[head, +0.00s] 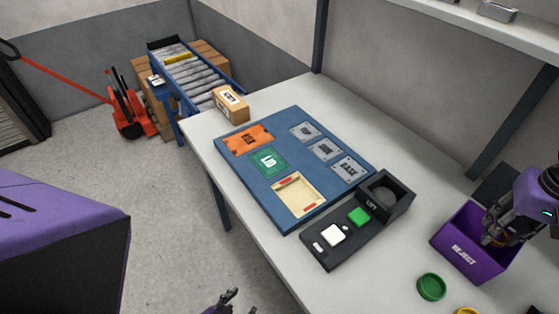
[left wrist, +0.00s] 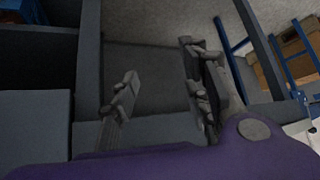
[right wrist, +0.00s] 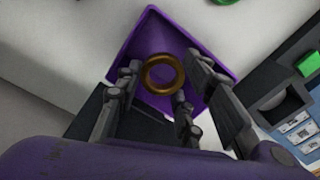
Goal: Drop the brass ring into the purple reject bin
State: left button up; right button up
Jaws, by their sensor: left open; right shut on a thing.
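The purple reject bin (head: 455,258) stands on the table at the right; it also shows in the right wrist view (right wrist: 213,52). My right gripper (head: 494,236) reaches down at the bin's opening. In the right wrist view the right gripper (right wrist: 160,85) is shut on the brass ring (right wrist: 150,64), which lies between its fingers over the bin's inside. How far the ring is above the bin floor I cannot tell. My left gripper (head: 230,300) is at the bottom edge of the head view, off the table; in the left wrist view (left wrist: 160,85) it is open and empty.
A black device (head: 330,262) with a white and a green square and a round cup stands left of the bin. A blue board (head: 300,212) with cards lies beyond it. A green round piece (head: 431,288) and a yellow one (head: 466,311) lie near the bin.

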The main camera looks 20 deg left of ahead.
jog(key=shift+w, duration=0.1)
jog(key=o, duration=1.2)
pick_arm(q)
jog(key=shift+w+d+r, duration=0.15)
jog(key=shift+w, duration=0.05)
pick_arm(e)
jog(key=shift+o, duration=0.8)
pick_arm(q)
jog(key=shift+w+r, duration=0.25)
jog(key=shift+w, duration=0.7)
pick_arm(e)
notch_tip(320, 180, up, 12)
pick_arm(q)
jog(key=shift+w+t, duration=0.1)
jog(key=shift+t, duration=0.2)
jog(key=shift+r, duration=0.1)
